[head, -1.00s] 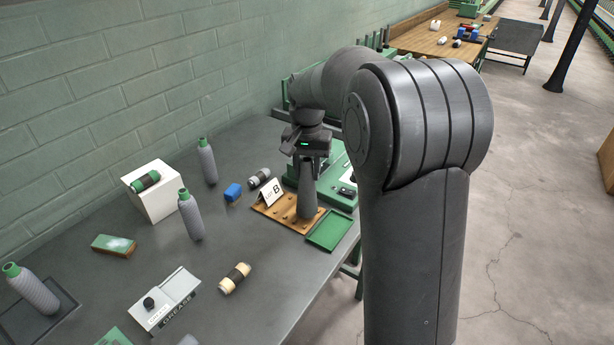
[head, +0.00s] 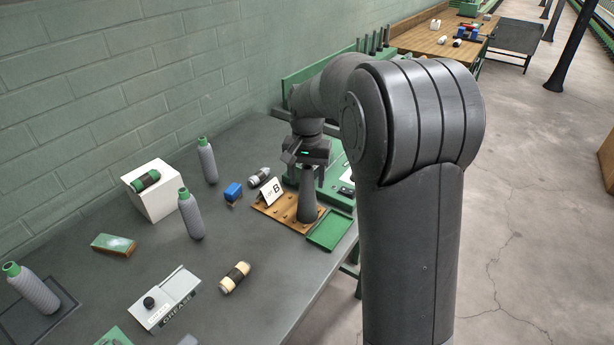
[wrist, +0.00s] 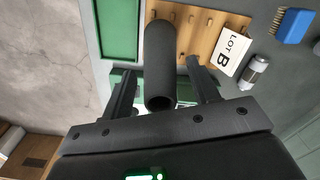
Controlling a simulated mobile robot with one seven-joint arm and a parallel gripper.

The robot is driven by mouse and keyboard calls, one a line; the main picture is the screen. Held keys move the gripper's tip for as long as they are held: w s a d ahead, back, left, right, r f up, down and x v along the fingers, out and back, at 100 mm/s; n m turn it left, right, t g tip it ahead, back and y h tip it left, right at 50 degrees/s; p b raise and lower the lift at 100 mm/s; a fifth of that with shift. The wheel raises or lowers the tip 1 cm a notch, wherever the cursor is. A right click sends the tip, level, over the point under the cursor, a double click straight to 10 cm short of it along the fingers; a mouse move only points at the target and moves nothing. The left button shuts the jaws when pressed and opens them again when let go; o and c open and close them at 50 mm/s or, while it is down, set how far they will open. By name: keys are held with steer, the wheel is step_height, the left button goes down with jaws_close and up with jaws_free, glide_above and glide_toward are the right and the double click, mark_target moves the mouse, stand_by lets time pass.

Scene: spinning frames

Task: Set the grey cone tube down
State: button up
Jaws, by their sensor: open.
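The grey cone tube (head: 308,197) stands about upright at the right part of the wooden peg board (head: 272,212), by the LOT B card (head: 271,191). In the wrist view the tube (wrist: 160,62) shows its hollow top end towards me, with the board (wrist: 200,30) beyond it. Whether a peg is inside it is hidden. My gripper (head: 309,168) is over the tube's upper end. In the wrist view my gripper (wrist: 163,85) is open, one finger on each side of the tube, with gaps visible.
A green tray (head: 350,222) lies right of the board. Left of it are a blue brush (head: 233,190) and a grey-white spool (head: 259,176). Two green-topped grey tubes (head: 190,215) stand farther left. Green machinery (head: 336,190) is behind the tube. The table front is partly clear.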

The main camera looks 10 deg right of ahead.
step_height(320, 180, up, 12)
steer(key=shift+f, duration=0.1)
steer(key=shift+s+r, duration=0.1)
steer(key=shift+r, duration=0.15)
steer(key=s+d+f+n+t, duration=0.1)
steer(key=s+n+t, duration=0.1)
steer(key=s, duration=1.2)
steer(key=s+d+f+n+t, duration=0.1)
steer(key=s+f+n+t, duration=0.1)
steer(key=s, duration=1.3)
steer(key=shift+s+f+n+t, duration=0.25)
steer(key=shift+s+n+t, duration=0.05)
steer(key=shift+t, duration=0.5)
